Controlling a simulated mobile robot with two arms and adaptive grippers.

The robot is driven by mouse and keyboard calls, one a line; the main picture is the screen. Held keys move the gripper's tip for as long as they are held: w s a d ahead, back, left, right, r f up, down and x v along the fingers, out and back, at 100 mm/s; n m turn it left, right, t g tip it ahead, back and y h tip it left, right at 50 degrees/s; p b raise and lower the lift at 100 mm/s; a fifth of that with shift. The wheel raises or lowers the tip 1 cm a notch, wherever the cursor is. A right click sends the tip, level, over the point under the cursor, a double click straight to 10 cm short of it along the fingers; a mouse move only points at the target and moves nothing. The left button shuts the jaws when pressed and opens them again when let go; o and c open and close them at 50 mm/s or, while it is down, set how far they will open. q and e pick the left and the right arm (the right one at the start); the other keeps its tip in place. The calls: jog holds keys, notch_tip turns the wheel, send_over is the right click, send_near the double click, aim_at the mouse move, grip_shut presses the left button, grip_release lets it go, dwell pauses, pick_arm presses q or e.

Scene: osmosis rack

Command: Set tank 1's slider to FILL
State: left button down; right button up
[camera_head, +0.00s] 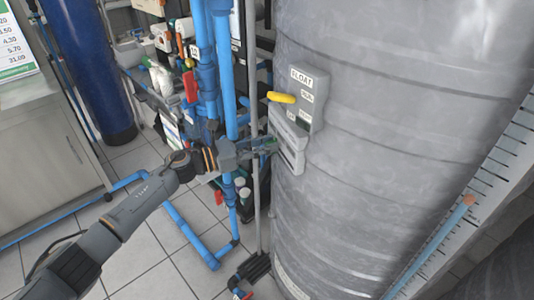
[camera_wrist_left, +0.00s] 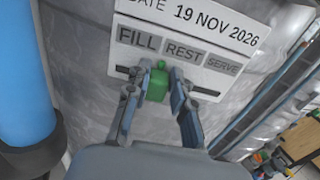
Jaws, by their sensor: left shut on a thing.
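Tank 1's slider is a green knob (camera_wrist_left: 157,82) in a dark slot on a white label plate (camera_wrist_left: 236,85). FILL, REST and SERVE are printed above the slot, left to right. The knob sits roughly below the gap between FILL and REST; the fingers hide part of the slot. My left gripper (camera_wrist_left: 152,88) is shut on the knob, a finger on each side. In the head view my left gripper (camera_head: 272,146) reaches from the left to the plate on the big grey tank (camera_head: 400,150). My right gripper is not in view.
A FLOAT panel (camera_head: 318,82) with a yellow lever (camera_head: 282,97) sits just above my left gripper. Blue pipes (camera_head: 228,70) and a grey pole (camera_head: 251,60) stand close beside the gripper. Tiled floor (camera_head: 150,270) is open at the lower left.

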pick_arm(q)
jog(key=c, duration=1.1)
grip_release()
jog(key=v, duration=1.2)
